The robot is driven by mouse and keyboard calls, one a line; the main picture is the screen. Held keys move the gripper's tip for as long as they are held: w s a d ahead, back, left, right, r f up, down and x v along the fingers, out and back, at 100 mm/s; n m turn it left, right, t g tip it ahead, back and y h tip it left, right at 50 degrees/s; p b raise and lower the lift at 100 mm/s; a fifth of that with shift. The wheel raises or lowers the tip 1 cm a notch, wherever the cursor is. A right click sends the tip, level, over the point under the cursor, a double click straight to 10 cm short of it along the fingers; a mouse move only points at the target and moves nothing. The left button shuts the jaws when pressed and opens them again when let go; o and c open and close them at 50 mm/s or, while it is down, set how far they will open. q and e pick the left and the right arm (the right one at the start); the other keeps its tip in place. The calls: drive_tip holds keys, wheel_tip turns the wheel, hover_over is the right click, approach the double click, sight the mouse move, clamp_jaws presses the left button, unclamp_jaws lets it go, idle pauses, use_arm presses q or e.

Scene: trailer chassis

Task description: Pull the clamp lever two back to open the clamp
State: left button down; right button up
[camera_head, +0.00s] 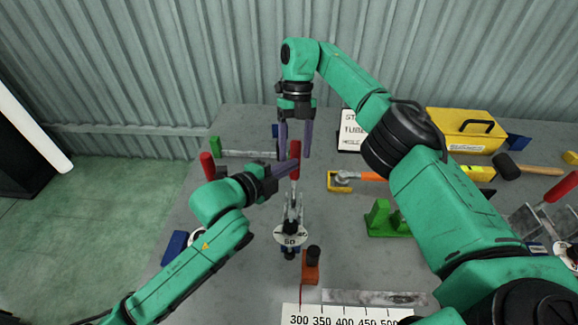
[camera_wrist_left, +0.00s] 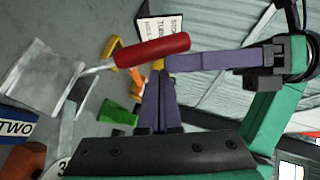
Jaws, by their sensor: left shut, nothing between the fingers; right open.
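The clamp (camera_head: 291,213) in the middle of the table has a lever with a red handle (camera_head: 294,155) that stands up from it. In the left wrist view the red handle (camera_wrist_left: 152,50) lies beyond my fingertips, with a blue TWO label (camera_wrist_left: 15,125) near the clamp's metal plate (camera_wrist_left: 42,75). My left gripper (camera_head: 294,168) is shut and empty, its tips close beside the handle; contact is unclear. My right gripper (camera_head: 294,150) is open and points down, with a finger on either side of the handle in the head view. Its fingers (camera_wrist_left: 210,62) also show in the left wrist view.
Another red handle (camera_head: 207,165) stands at the left, partly behind my left arm, and one (camera_head: 561,186) at the far right. A green block (camera_head: 385,218), an orange block (camera_head: 310,267), a yellow toolbox (camera_head: 465,130) and a hammer (camera_head: 510,167) lie around the grey table.

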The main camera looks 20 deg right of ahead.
use_arm(q)
drive_tip(key=shift+a, duration=0.1)
use_arm(e)
drive_tip(key=shift+v, duration=1.1)
wheel_tip(320, 180, down, 2)
drive_tip(key=shift+f+b, duration=0.25)
drive_tip(key=shift+b, duration=1)
use_arm(q)
drive_tip(key=v, duration=1.4)
drive_tip(key=shift+s+a, duration=0.2)
